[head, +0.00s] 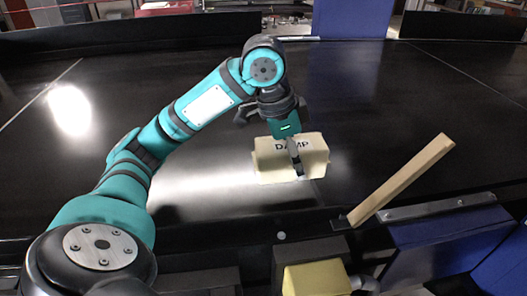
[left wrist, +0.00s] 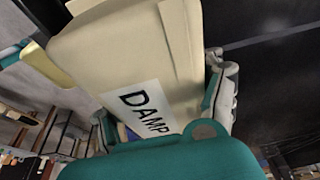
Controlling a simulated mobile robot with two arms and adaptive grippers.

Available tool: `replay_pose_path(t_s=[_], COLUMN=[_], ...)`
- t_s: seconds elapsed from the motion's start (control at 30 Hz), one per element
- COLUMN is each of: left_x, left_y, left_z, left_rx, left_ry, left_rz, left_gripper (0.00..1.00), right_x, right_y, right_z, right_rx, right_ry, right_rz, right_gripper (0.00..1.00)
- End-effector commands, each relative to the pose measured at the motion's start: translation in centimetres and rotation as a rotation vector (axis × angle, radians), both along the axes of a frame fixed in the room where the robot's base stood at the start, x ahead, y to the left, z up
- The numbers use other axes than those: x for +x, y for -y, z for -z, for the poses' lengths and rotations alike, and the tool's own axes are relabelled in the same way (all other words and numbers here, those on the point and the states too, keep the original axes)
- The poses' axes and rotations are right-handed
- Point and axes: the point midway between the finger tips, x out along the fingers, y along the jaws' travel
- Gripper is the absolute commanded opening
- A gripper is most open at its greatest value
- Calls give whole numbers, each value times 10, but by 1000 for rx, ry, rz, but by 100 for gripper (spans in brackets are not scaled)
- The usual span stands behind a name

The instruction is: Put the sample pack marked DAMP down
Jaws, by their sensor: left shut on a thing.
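The sample pack (head: 313,160) is cream-coloured and marked DAMP. In the head view it is right of centre, at the black conveyor belt (head: 400,110). My left gripper (head: 297,172) comes down on it from above and is shut on it, one finger showing across its near face and hiding part of the word. In the left wrist view the pack (left wrist: 120,50) fills the upper middle, its white DAMP label facing the camera. I cannot tell whether the pack touches the belt. My right gripper is not in view.
A wooden bar (head: 405,178) slants up at the belt's near edge, right of the pack. A blue panel (head: 352,18) stands at the far edge. A yellow block (head: 317,278) and blue boxes (head: 440,245) are in front of the belt. The belt's left side is clear.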

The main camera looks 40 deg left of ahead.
Motion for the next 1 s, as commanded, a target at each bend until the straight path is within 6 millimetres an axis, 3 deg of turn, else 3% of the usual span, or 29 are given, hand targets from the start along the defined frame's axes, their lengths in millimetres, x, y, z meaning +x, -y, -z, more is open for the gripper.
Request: replay_pose_path(t_s=[0.17,0.5,0.7,0.87,1.0], left_x=[9,48,68,74,73], left_y=[-17,-95,-130,-142,-143], left_z=[4,8,12,17,32], left_rx=[-1,-1,-2,0,1], left_ry=[0,-2,1,3,-4], left_rz=[-7,-9,-5,-2,0], left_gripper=[15,15,15,15,15], right_x=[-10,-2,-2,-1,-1], right_y=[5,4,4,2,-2], right_z=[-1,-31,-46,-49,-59], right_rx=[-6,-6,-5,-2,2], right_ry=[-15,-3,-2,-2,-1], right_rz=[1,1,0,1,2], right_gripper=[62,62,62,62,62])
